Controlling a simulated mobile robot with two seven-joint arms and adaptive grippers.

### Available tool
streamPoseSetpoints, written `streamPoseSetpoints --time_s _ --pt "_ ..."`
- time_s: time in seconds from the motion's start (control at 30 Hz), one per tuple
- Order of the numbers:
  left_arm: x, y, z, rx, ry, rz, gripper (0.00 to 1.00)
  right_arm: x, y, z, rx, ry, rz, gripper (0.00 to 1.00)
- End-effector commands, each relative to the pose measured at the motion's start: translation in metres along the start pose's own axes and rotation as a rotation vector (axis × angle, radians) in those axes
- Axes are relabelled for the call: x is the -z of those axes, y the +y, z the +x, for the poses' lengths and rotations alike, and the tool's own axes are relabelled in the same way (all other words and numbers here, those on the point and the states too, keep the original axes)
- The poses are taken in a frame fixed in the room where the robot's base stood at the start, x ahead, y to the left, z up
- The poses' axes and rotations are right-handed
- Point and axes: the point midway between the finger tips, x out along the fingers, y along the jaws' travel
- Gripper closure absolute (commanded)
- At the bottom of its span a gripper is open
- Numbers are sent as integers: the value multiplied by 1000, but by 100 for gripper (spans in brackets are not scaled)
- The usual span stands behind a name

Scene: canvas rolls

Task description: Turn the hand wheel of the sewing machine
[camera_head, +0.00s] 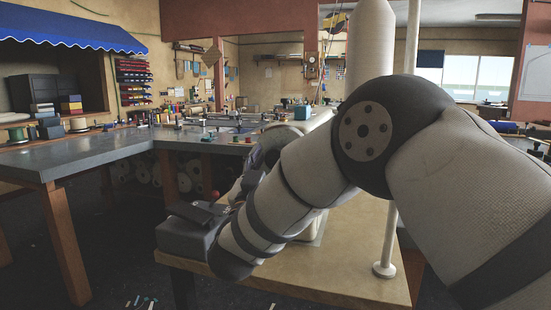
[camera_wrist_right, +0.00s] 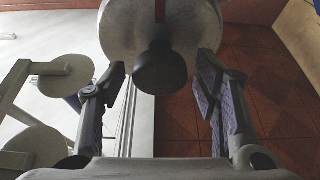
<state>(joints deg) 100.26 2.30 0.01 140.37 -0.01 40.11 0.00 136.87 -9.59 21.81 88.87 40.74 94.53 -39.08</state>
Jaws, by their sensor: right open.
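In the right wrist view a large grey hand wheel (camera_wrist_right: 125,32) faces me, with a dark round knob (camera_wrist_right: 160,72) at its middle. My right gripper (camera_wrist_right: 160,78) is open, one finger on each side of the knob, with gaps between the fingers and the knob. No contact shows. In the head view my right arm crosses in front of the work table (camera_head: 345,268). It hides most of the sewing machine, and the wheel cannot be made out there. My left gripper does not show.
A white upright post (camera_head: 388,240) stands on the table at the right. A long grey bench (camera_head: 85,157) runs along the left and back, with tools and spools on it. Small scraps (camera_head: 140,301) lie on the dark floor. In the wrist view, pale discs (camera_wrist_right: 65,75) show at left.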

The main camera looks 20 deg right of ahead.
Motion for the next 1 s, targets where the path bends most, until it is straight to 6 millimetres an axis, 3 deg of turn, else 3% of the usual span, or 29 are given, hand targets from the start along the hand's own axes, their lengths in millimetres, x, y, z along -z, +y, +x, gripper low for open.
streamPoseSetpoints --time_s 0.33,0.53,0.67,0.83,1.0 --pt "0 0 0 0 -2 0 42 0 0 8 0 1 0 46" --pt "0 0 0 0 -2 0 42 0 0 7 0 0 0 91" --pt "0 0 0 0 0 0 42 1 0 7 -7 0 17 91" --pt "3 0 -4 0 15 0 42 2 1 7 -87 1 210 91" --pt "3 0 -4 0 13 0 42 0 1 7 -96 0 234 91"
